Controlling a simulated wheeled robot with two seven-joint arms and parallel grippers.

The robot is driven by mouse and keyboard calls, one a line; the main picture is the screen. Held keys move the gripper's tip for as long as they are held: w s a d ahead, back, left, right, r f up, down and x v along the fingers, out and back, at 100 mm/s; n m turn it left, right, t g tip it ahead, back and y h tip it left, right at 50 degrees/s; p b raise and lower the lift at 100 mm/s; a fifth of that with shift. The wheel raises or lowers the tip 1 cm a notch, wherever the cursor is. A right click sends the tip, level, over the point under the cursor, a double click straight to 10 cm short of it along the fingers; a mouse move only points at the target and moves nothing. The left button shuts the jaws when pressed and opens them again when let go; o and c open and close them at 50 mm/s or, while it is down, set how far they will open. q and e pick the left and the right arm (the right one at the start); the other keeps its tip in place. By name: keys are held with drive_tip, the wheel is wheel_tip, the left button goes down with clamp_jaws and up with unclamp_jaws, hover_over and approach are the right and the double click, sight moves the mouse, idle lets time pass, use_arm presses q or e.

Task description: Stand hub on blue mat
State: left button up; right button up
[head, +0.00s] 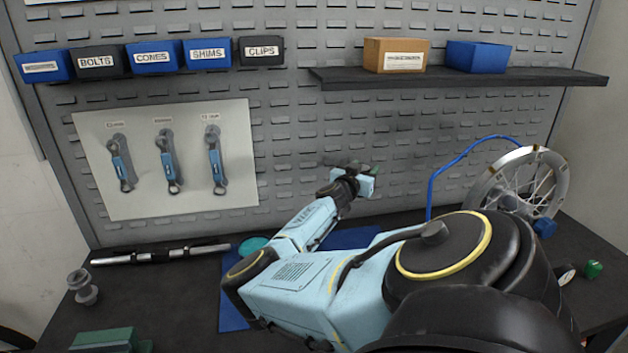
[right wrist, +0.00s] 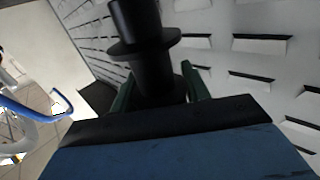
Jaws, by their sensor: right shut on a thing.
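My right gripper (head: 358,174) is raised in front of the pegboard, above the back of the bench. In the right wrist view its green fingers (right wrist: 158,88) are shut on a dark, flanged, spool-shaped hub (right wrist: 145,48). In the head view the held hub is small and hard to make out. The blue mat (head: 233,306) lies flat on the bench, largely covered by my right arm. My left gripper is not in view.
A grey spool-shaped part (head: 83,287) stands at the bench's left. A spoked wheel (head: 487,187) stands at the right near a blue tube (head: 432,190). A shelf (head: 460,79) juts out above. A green object (head: 105,341) is at front left.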

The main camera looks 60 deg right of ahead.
wheel_tip(320, 180, down, 12)
drive_tip(key=g+b, duration=0.1)
drive_tip(key=b, duration=0.1)
drive_tip(key=shift+s+m, duration=0.3)
drive_tip(key=shift+a+f, duration=0.1)
drive_tip(key=shift+a+f+b, duration=0.1)
drive_tip(key=shift+f+b, duration=0.5)
drive_tip(key=shift+b, duration=0.05)
drive_tip(key=o, duration=1.2)
drive_tip(key=shift+f, duration=0.15)
